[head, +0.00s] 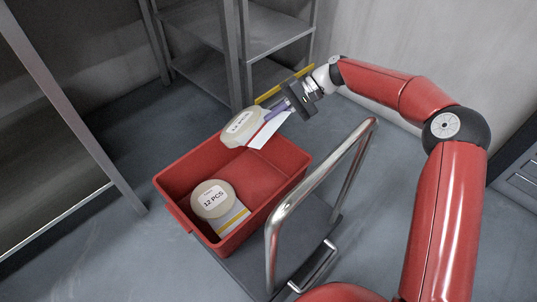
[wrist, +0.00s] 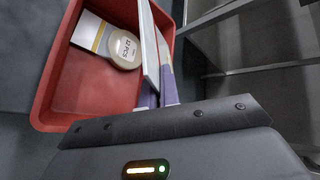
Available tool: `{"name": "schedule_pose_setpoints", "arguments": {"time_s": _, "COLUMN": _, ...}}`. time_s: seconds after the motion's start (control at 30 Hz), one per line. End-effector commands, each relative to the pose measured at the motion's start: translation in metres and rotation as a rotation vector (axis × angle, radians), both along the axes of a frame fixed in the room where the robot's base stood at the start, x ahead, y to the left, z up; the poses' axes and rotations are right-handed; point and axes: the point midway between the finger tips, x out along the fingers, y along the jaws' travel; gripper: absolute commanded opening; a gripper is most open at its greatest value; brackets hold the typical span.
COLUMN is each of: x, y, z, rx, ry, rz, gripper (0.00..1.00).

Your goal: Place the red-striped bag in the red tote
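The red tote (head: 171,196) stands open on a low dark cart. My gripper (head: 273,113) is shut on the red-striped bag (head: 241,124), a pale round pack with a label and a white flap showing a thin red stripe. It holds the bag above the tote's far end, apart from the floor of the tote. In the wrist view the bag (wrist: 151,45) shows nearly edge-on between the purple fingers (wrist: 159,88), with the tote (wrist: 50,75) below it. The bag's label is too small to read.
A yellow-striped bag (head: 213,201) marked "12 PCS" lies at the tote's near end; the far end is bare. The cart's metal handle (head: 310,180) rises at the right of the tote. Grey metal shelves (head: 265,38) stand behind, and another rack (head: 60,190) at the left.

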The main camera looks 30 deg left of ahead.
Motion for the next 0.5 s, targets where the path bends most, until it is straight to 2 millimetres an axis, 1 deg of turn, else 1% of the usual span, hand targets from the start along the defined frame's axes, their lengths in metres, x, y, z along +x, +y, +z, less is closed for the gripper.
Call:
{"name": "schedule_pose_setpoints", "arguments": {"time_s": 0.03, "x": 0.000, "y": 0.000, "z": -0.017, "rx": 0.001, "ry": 0.004, "rz": 0.000, "gripper": 0.00}}
{"name": "schedule_pose_setpoints", "arguments": {"time_s": 0.23, "x": 0.000, "y": 0.000, "z": -0.067, "rx": 0.002, "ry": 0.002, "rz": 0.000, "gripper": 0.00}}
{"name": "schedule_pose_setpoints", "arguments": {"time_s": 0.33, "x": 0.000, "y": 0.000, "z": -0.084, "rx": 0.002, "ry": 0.002, "rz": -0.001, "gripper": 0.00}}
{"name": "schedule_pose_setpoints", "arguments": {"time_s": 0.4, "x": 0.000, "y": 0.000, "z": -0.091, "rx": 0.002, "ry": 0.000, "rz": -0.001, "gripper": 0.00}}
{"name": "schedule_pose_setpoints", "arguments": {"time_s": 0.5, "x": 0.000, "y": 0.000, "z": -0.096, "rx": 0.004, "ry": -0.002, "rz": -0.001, "gripper": 0.00}}
